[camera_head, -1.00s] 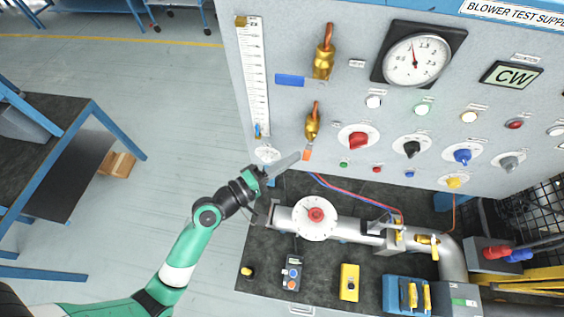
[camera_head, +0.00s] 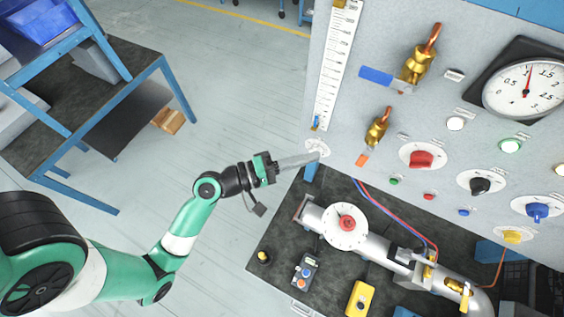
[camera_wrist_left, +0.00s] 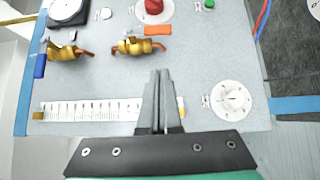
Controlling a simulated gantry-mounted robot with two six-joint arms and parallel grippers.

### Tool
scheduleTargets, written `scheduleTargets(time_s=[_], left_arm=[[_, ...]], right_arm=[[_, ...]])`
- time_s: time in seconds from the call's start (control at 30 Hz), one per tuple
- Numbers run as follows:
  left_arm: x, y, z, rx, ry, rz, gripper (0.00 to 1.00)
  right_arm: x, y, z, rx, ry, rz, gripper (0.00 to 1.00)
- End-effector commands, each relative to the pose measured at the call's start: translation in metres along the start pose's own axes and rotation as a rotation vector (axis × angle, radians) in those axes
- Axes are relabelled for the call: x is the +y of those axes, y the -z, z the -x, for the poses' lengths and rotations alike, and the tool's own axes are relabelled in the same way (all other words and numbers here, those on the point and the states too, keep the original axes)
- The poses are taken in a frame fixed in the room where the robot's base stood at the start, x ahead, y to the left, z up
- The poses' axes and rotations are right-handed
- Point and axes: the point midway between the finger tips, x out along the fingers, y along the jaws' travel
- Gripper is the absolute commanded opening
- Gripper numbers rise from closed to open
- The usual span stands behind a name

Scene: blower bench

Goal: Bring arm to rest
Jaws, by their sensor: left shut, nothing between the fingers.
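My left arm, green, white and black, comes in from the left in the head view. Its gripper (camera_head: 300,160) is shut and empty, pointing right at the lower left corner of the grey panel (camera_head: 385,85). In the left wrist view the two dark fingers (camera_wrist_left: 160,82) lie together with nothing between them, in front of the panel face. Whether the tips touch the panel I cannot tell. A small white dial (camera_head: 317,148) is just beyond the fingertips. My right gripper is not in view.
The panel carries a white scale (camera_head: 338,65), brass valves (camera_head: 416,68), a pressure gauge (camera_head: 528,87) and coloured knobs. Below, a dark bench (camera_head: 285,245) holds a silver pipe (camera_head: 385,250), a handheld meter (camera_head: 304,272) and a yellow device (camera_head: 360,299). Open floor lies left of the panel.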

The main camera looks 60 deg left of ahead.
Motion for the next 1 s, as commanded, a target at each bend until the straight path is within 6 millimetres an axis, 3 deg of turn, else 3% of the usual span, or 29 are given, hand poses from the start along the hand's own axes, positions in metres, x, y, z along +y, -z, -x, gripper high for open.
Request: scheduleTargets(time_s=[0.1,0.3,0.77,0.87,0.97,1.0], left_arm=[[-0.002,0.002,0.029,0.007,0.000,0.001,0.00],[0.001,0.001,0.051,0.003,0.000,0.000,0.00],[0.004,-0.002,0.053,-0.006,-0.001,0.000,0.00],[0.024,-0.013,0.043,-0.053,-0.020,-0.022,0.00],[0.076,-0.030,0.019,-0.141,-0.096,-0.098,0.00],[0.105,-0.040,0.006,-0.181,-0.139,-0.145,0.00]], right_arm=[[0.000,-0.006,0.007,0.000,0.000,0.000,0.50],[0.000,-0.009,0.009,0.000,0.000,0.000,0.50],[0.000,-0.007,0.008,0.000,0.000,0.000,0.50],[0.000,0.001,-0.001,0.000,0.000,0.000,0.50],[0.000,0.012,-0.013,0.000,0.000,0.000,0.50],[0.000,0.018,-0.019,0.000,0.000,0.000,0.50]])
